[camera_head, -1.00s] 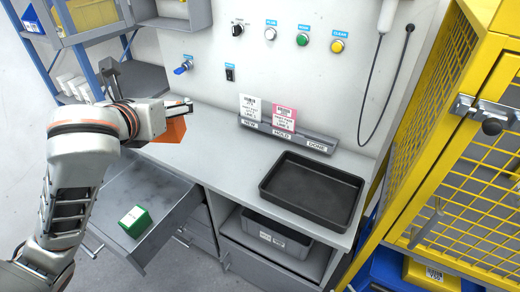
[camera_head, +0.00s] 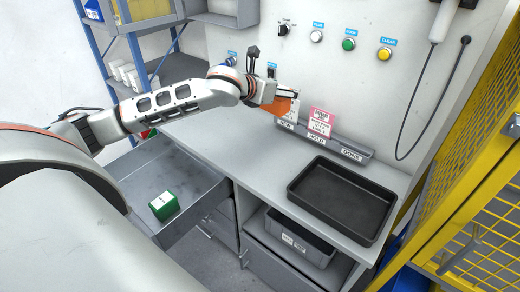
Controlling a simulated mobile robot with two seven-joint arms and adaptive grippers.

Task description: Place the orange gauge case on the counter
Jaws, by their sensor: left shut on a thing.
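The orange gauge case (camera_head: 279,105) is in my left gripper (camera_head: 284,93), which is shut on it. The gripper holds it over the back of the counter, in front of the card holder's left end. The gap between the case and the counter is hard to judge. The grey counter (camera_head: 240,135) runs below the wall panel, with bare surface left of the black tray. My right gripper is not in view.
A black tray (camera_head: 342,198) fills the counter's right part. A card holder (camera_head: 325,140) with white and pink cards stands at the back. An open drawer (camera_head: 180,170) holds a green box (camera_head: 164,205). A yellow mesh cage (camera_head: 470,170) stands at right.

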